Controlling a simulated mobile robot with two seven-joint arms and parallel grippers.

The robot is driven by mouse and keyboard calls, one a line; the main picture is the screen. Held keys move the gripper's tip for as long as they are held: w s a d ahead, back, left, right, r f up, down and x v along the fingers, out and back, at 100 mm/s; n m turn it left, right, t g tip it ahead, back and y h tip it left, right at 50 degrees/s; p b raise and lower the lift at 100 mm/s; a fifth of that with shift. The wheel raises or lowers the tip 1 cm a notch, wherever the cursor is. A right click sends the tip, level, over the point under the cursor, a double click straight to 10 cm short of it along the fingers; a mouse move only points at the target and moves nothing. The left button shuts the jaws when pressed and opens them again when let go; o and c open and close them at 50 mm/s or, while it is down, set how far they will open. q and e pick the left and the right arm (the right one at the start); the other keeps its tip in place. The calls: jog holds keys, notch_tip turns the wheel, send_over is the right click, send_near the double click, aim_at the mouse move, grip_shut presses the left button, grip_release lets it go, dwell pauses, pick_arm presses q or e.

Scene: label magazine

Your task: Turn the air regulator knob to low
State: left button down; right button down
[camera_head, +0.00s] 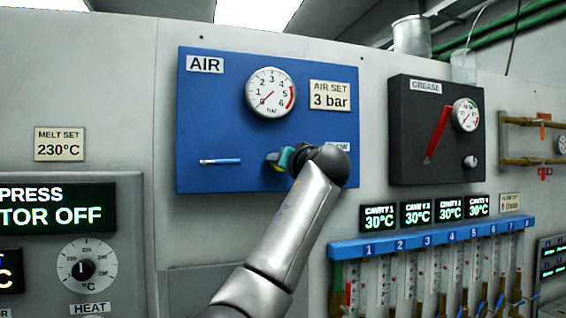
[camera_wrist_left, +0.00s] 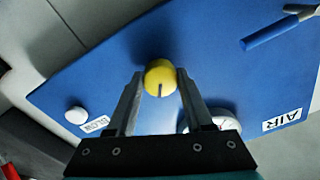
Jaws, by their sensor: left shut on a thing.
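The air regulator knob (camera_wrist_left: 160,76) is round and yellow in the left wrist view, with a dark mark pointing to the picture's bottom. My left gripper (camera_wrist_left: 160,80) has its fingers on both sides of it and is shut on it. In the head view my left gripper (camera_head: 275,158) is at the lower part of the blue AIR panel (camera_head: 215,125), and my wrist and gripper hide the knob. The air gauge (camera_head: 270,92) above has its needle near 0. A plate (camera_head: 330,95) reads AIR SET 3 bar. My right gripper is not in view.
A blue-handled lever (camera_head: 221,161) sits left on the panel; it also shows in the wrist view (camera_wrist_left: 275,30). A white button (camera_wrist_left: 76,115) is beside the BLOW label (camera_wrist_left: 97,123). The dark GREASE panel (camera_head: 437,130) with a red lever (camera_head: 437,134) is to the right.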

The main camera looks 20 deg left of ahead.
pick_arm(q)
jog(key=n+p, duration=0.1)
jog(key=n, duration=0.5)
jog(key=shift+f, duration=0.1)
jog(key=shift+n, duration=0.3)
dwell(0.3)
jog(key=shift+c, duration=1.4)
grip_release()
jog(key=b+v, duration=0.5)
jog(key=v, duration=1)
jog(key=shift+s+d, duration=0.1)
